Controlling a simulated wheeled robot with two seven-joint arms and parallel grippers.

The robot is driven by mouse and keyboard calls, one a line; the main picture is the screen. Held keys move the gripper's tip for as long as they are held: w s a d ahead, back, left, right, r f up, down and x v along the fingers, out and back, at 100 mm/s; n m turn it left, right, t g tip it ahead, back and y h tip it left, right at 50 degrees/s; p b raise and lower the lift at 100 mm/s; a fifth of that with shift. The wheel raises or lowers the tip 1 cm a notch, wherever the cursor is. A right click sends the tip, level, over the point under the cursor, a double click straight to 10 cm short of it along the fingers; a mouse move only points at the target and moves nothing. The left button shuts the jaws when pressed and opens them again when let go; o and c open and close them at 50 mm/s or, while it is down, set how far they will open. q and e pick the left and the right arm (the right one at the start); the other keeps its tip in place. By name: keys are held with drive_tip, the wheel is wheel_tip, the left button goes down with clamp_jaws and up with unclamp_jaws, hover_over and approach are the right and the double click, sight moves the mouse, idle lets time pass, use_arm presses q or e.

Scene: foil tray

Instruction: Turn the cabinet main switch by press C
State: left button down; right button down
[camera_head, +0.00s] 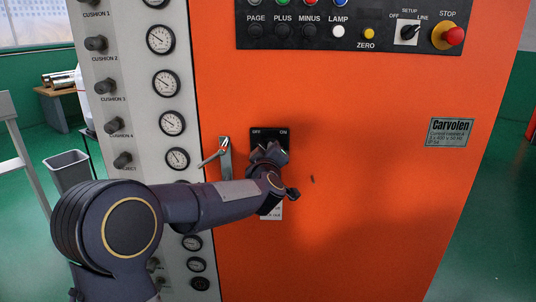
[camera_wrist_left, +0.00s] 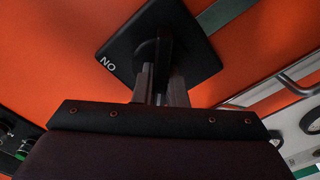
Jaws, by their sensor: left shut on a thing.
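The main switch is a black square plate (camera_head: 282,132) on the orange cabinet front, with OFF at its left and ON at its right. It also shows in the left wrist view (camera_wrist_left: 199,58), where its black handle (camera_wrist_left: 150,50) stands out from the plate. My left gripper (camera_head: 268,150) is at the switch. In the left wrist view its two fingers (camera_wrist_left: 162,80) are shut on the handle. In the head view the gripper hides the handle and the lower part of the plate. My right gripper is in neither view.
The orange cabinet (camera_head: 370,220) carries a metal door handle (camera_head: 225,158) just left of the switch. A black panel (camera_head: 353,24) with buttons and a red STOP button (camera_head: 454,36) is above. A grey panel (camera_head: 132,90) with gauges and knobs is at the left.

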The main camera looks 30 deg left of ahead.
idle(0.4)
use_arm(q)
drive_tip(key=c, duration=1.5)
unclamp_jaws()
drive_tip(key=shift+o, duration=0.2)
drive_tip(key=v, duration=0.8)
drive_tip(key=shift+w, duration=0.1)
